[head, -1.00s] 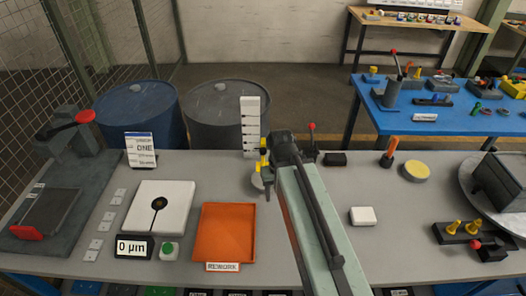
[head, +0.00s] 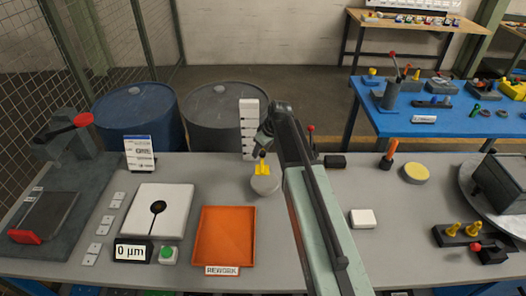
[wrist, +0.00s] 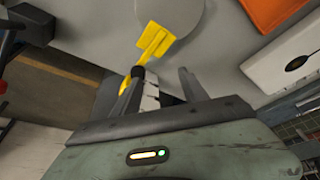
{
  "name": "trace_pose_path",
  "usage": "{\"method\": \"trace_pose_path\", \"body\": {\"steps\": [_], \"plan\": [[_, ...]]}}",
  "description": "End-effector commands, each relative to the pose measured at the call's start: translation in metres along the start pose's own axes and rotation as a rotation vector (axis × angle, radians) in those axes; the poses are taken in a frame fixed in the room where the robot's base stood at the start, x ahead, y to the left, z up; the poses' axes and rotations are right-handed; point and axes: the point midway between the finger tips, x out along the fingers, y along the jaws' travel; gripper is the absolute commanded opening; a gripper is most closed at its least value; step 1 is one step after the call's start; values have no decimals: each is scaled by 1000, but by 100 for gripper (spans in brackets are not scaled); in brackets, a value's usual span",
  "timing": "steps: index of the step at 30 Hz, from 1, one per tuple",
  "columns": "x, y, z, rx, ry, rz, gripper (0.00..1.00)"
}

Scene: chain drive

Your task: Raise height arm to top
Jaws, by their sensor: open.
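The white scale column (head: 249,130) with black marks stands upright at the back of the bench. A yellow piece (head: 262,168), which looks like the height arm, sits low at its front right, over a round grey disc (head: 265,184). My gripper (head: 262,151) is just above the yellow piece, right of the column. In the wrist view, my open gripper (wrist: 160,86) has the yellow piece (wrist: 155,40) beyond its fingertips, with a yellow bit close by the left finger. The grey disc (wrist: 176,12) lies past it. Whether a finger touches yellow I cannot tell.
An orange rework tray (head: 225,237) and a white plate (head: 158,208) with a dark hole lie left of my arm. A red-knobbed lever (head: 311,138) and a black block (head: 335,161) stand close on the right. Two drums (head: 228,116) stand behind the bench.

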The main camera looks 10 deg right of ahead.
Motion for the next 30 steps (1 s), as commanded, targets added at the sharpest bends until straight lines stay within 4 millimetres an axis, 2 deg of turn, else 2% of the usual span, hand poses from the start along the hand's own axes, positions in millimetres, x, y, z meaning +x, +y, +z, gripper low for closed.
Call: {"method": "trace_pose_path", "body": {"steps": [1,2,4,6,10,14,24,27,30], "plan": [[4,21,-14,4,18,2,51],[5,28,-18,10,25,2,51],[5,41,-19,26,31,2,51],[2,50,-12,41,30,7,51],[2,50,-9,45,29,8,51],[12,50,-8,45,28,8,51],[70,51,-8,45,27,8,51],[80,50,-9,45,27,8,51],[82,50,-10,45,27,8,51]]}}
